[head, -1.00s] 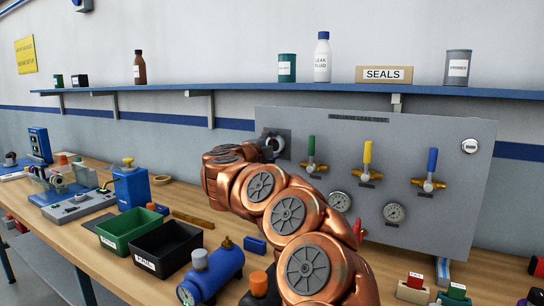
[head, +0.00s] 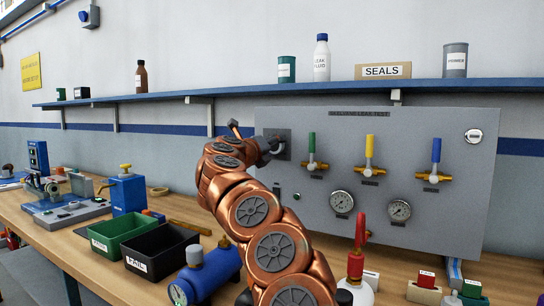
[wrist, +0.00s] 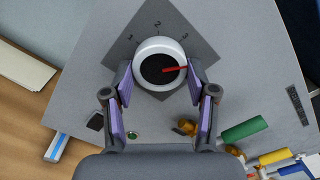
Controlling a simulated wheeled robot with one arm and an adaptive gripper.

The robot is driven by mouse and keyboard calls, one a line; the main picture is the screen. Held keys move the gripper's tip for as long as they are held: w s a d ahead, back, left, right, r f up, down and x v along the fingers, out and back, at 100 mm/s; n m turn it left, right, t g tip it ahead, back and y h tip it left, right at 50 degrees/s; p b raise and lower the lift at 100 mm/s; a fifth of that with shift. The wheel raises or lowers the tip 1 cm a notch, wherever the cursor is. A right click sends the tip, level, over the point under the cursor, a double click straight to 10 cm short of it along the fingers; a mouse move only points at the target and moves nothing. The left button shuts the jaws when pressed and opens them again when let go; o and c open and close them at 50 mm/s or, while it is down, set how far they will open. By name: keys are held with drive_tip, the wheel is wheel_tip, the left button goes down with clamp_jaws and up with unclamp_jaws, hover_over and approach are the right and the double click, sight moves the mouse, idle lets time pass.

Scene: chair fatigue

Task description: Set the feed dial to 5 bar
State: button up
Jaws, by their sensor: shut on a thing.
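The feed dial (wrist: 158,48) is a round knob with a white rim, a dark centre and a red pointer, on a dark grey diamond plate (wrist: 190,28). In the wrist view the numbers 1, 2 and 3 show above it. The pointer points right, clockwise past the 3; any mark there is hidden or unreadable. My gripper (wrist: 161,72) is shut on the dial, one finger on each side. In the head view my gripper (head: 266,148) is at the upper left of the grey panel (head: 320,255), and my wrist covers part of the dial.
The panel carries valves with green (head: 312,143), yellow (head: 370,147) and blue (head: 436,151) handles right of the dial, and two gauges (head: 342,203) below. A shelf (head: 300,91) runs above. Bins (head: 160,247), a blue tank (head: 212,267) and a red-topped bottle (head: 357,268) stand on the bench.

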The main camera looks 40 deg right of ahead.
drive_tip(key=m+b, duration=0.3)
drive_tip(key=m, duration=0.7)
drive_tip(key=shift+w+f+m, duration=0.1)
drive_tip(key=shift+w+m, duration=0.05)
drive_tip(key=shift+m, duration=0.25)
idle(0.3)
drive_tip(key=o, duration=1.2)
drive_tip(key=shift+c, duration=0.2)
drive_tip(key=shift+a, duration=0.25)
